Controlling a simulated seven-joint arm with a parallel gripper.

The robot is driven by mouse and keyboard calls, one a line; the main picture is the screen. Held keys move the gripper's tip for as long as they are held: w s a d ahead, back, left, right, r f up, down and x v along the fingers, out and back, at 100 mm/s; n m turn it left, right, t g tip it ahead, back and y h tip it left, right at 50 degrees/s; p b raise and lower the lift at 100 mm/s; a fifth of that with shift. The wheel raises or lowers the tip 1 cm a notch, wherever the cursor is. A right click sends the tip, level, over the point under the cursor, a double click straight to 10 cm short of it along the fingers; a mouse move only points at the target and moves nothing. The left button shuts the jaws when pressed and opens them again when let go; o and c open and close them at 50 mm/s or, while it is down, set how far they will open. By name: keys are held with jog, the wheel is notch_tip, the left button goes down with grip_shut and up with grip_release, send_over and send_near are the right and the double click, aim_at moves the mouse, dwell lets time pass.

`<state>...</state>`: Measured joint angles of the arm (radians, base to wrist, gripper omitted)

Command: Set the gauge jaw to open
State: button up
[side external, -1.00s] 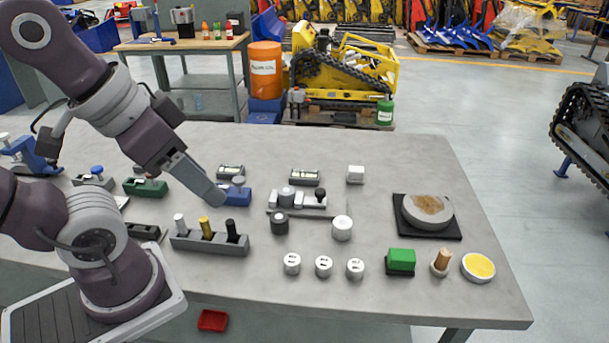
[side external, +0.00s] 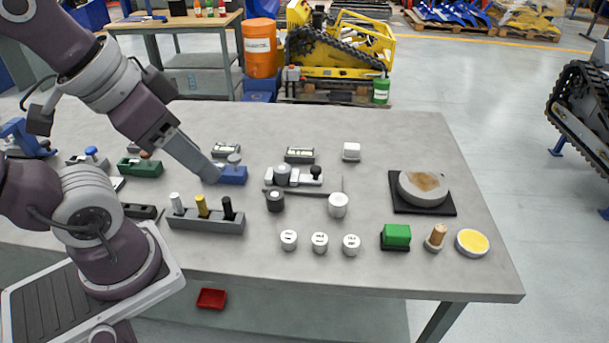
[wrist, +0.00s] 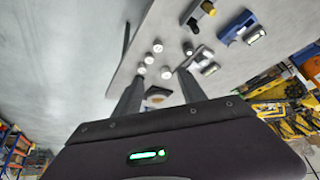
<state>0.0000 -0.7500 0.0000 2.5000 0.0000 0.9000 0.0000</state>
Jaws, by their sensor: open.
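What looks like the gauge is a grey device (side external: 298,182) on the middle of the table in the side external view. It has a flat base, a grey round part at its left and a black knob at its right. How wide its jaw stands is too small to tell. In the wrist view a grey device (wrist: 200,57) beside the fingers may be the same one. My gripper (side external: 211,176) is left of it, next to a blue block (side external: 233,175); I cannot tell whether they touch. The wrist view shows my gripper (wrist: 158,90) with its fingers apart and nothing held.
A rack with white, yellow and black pegs (side external: 206,222) stands in front of my gripper. Several white cylinders (side external: 320,242), a green block (side external: 396,235) and a round stone on a black pad (side external: 422,208) lie to the right. Bare table (side external: 440,270) shows along the front right.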

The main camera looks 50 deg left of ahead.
dwell(0.3)
jog(key=g, duration=0.5)
send_over(316, 167)
jog(key=f, duration=1.4)
jog(key=shift+s+d+f, duration=0.1)
jog(key=shift+s+d, duration=0.2)
jog(key=shift+s, duration=0.1)
jog(key=shift+g, duration=0.3)
jog(key=f, duration=0.7)
jog(key=shift+w+a+f, duration=0.15)
jog(key=shift+w+a, duration=0.1)
jog(key=shift+w, duration=0.05)
jog(key=shift+f, duration=0.6)
grip_shut()
jog(key=shift+r, duration=0.1)
